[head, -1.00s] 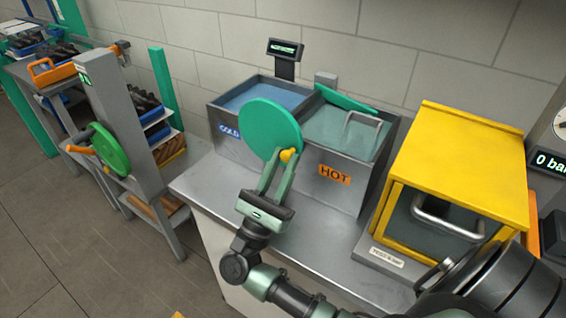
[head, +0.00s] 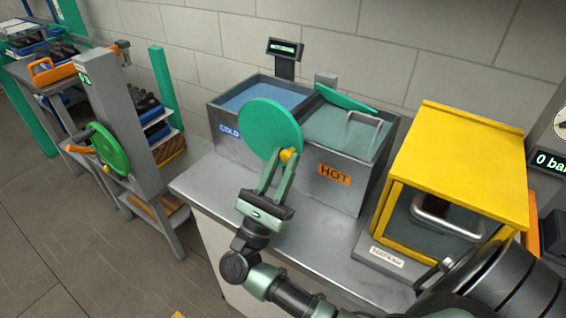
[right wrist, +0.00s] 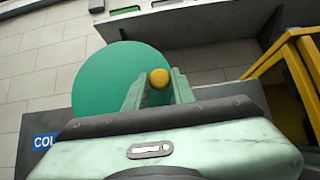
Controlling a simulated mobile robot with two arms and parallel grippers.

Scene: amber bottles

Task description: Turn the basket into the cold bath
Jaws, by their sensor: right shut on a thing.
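The cold bath (head: 254,95), with blue water and a COLD label, stands at the back left of the counter. The hot bath (head: 345,190), labelled HOT, is joined to its right; a basket handle (head: 365,122) stands above its water. A green disc (head: 268,125) with a yellow knob (head: 288,155) is in front of the baths. My right gripper (head: 280,172) is shut on the yellow knob; the knob also shows between its fingers in the right wrist view (right wrist: 159,79). The disc hides part of both baths' fronts. My left gripper is not in view.
A yellow box (head: 460,150) with a grey handle stands right of the baths. A small display (head: 285,50) rises behind them. A post with a green wheel (head: 108,150) and shelves are at the left. The counter's front left (head: 205,180) is clear.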

